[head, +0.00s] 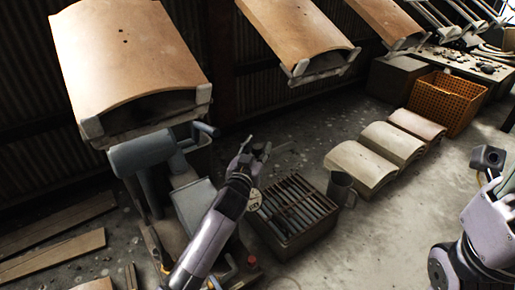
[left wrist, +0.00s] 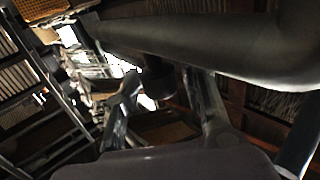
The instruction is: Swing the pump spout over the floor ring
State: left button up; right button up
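The blue-grey pump (head: 143,152) stands at the left in the head view, below a tan hanging panel. A short rounded arm on it, which looks like the spout (head: 206,129), points right. My left gripper (head: 256,147) is to the right of that arm, apart from it in the head view, with its fingers spread. In the left wrist view a thick grey pipe (left wrist: 215,45) crosses the top. A dark stub (left wrist: 158,78) shows between the spread fingers of the left gripper (left wrist: 162,98); I cannot tell if they touch it. I cannot make out a floor ring.
Curved tiles (head: 362,165) and an orange crate (head: 446,100) are farther right. Planks (head: 52,254) lie at the left. Tan panels (head: 298,35) hang overhead.

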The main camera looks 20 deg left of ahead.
pick_arm(q)
grip_shut()
dwell(0.6)
